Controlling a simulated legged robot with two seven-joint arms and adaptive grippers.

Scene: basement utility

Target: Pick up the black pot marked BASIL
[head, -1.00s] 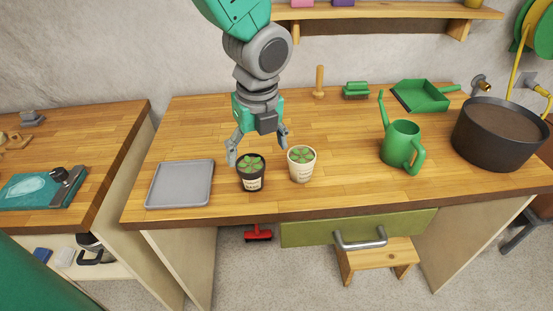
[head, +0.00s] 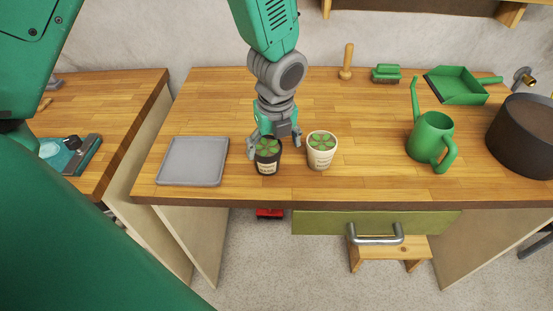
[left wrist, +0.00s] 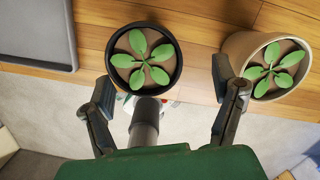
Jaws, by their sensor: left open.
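The black pot marked BASIL (head: 267,161) stands upright on the wooden bench, with a green plant and a pale label on its front. My left gripper (head: 274,144) is open and reaches down at the black pot from behind, one finger close to its left side and the other between it and the cream pot. In the left wrist view the black pot (left wrist: 144,60) lies ahead of the open fingers, nearer the left one. The cream pot (head: 321,151) stands just right of it, and the right finger overlaps its edge in the left wrist view (left wrist: 268,62). My right gripper is not in view.
A grey tray (head: 193,161) lies left of the pots. A green watering can (head: 431,136) and a dark round tub (head: 525,136) stand at the right.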

